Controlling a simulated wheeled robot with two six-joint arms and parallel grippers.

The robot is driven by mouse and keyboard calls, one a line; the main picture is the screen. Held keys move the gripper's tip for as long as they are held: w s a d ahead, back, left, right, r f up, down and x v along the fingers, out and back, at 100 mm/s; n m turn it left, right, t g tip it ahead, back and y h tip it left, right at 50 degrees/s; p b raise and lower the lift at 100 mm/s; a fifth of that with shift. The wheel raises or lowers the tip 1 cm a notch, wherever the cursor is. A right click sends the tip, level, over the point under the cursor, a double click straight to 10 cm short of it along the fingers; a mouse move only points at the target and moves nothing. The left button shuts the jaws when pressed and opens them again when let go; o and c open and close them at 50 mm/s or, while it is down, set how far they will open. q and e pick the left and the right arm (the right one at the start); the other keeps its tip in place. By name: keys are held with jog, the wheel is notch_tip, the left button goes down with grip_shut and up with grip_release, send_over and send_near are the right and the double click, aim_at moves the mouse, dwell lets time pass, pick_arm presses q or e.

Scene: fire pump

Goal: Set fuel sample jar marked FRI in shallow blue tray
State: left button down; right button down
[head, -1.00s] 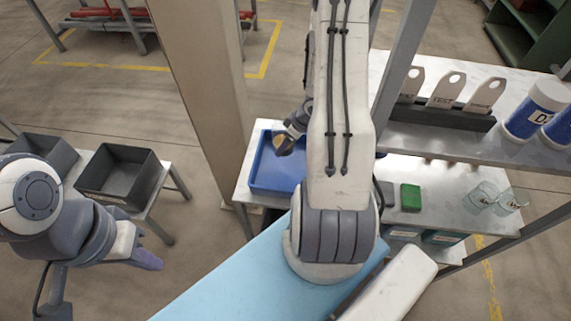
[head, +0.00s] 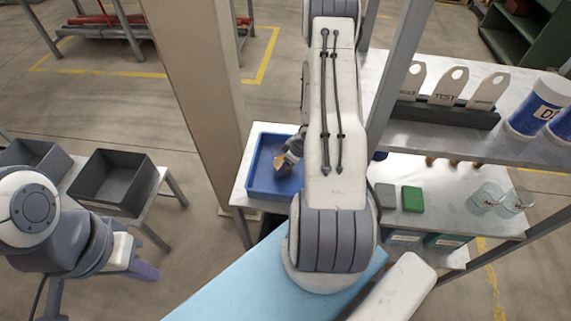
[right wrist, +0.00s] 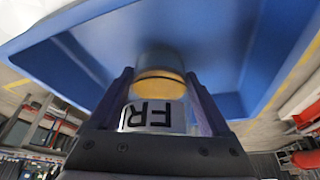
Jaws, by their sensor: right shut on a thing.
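The fuel sample jar marked FRI (right wrist: 152,115) is a clear jar with amber contents and a black-on-white label. My right gripper (right wrist: 158,100) is shut on it, one finger on each side. In the head view the gripper (head: 290,152) is over the shallow blue tray (head: 256,165), with the jar (head: 282,168) inside the tray's outline. The tray also fills the back of the right wrist view (right wrist: 235,55). I cannot tell whether the jar touches the tray floor. My left gripper (head: 140,262) is away at the lower left, its finger gap unclear.
Dark grey bins (head: 116,180) stand on a low table at left. A beige post (head: 195,90) rises left of the tray. At right, a shelf holds tagged paddles (head: 450,88) and blue-labelled jars (head: 540,105); below are a green block (head: 412,199) and glass beakers (head: 487,198).

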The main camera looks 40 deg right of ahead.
jog(key=shift+f, duration=0.2)
grip_release()
jog(key=shift+r, duration=0.15)
